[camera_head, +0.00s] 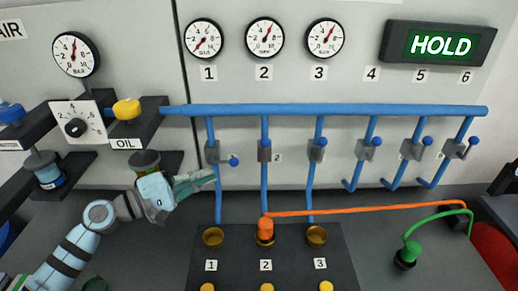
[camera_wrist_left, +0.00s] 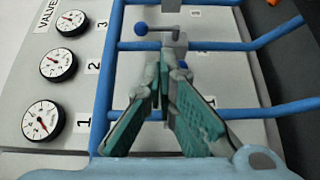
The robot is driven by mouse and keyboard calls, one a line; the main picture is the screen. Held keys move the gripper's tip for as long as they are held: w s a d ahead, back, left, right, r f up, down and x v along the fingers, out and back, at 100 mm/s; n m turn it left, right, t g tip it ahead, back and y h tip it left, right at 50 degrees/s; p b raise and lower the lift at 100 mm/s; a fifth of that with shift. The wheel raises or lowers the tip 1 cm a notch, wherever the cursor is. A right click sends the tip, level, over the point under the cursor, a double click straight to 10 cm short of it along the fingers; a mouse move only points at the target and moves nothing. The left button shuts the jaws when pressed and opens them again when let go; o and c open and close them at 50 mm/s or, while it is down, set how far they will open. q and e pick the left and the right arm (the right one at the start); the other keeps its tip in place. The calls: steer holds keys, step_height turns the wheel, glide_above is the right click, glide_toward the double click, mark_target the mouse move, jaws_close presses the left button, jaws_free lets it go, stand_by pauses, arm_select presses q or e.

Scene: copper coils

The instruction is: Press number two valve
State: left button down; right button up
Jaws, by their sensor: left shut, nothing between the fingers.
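The number two valve (camera_head: 264,152) is a grey block on the second blue pipe, beside a small "2" label. A valve with a blue-knobbed lever (camera_wrist_left: 140,28) shows at the top of the left wrist view, beyond my fingertips; it seems to be number two. My left gripper (camera_head: 212,178) is shut and empty, just below the number one valve (camera_head: 213,152) and left of number two. In the left wrist view its teal fingers (camera_wrist_left: 166,60) meet at the tips. Contact with a valve cannot be told. My right gripper is not in view.
The blue header pipe (camera_head: 330,110) runs across the panel with several valves on it. A lit HOLD sign (camera_head: 440,44) hangs above. An orange plug (camera_head: 265,230) sits at socket 2 below, its cable running right. Number three valve (camera_head: 317,150) is to the right.

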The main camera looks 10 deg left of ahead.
arm_select(q)
steer(key=p, duration=0.3)
glide_toward(265, 149)
steer(key=f+x, duration=0.1)
steer(key=x, duration=0.6)
steer(key=shift+w+a, duration=0.1)
steer(key=shift+a, duration=0.05)
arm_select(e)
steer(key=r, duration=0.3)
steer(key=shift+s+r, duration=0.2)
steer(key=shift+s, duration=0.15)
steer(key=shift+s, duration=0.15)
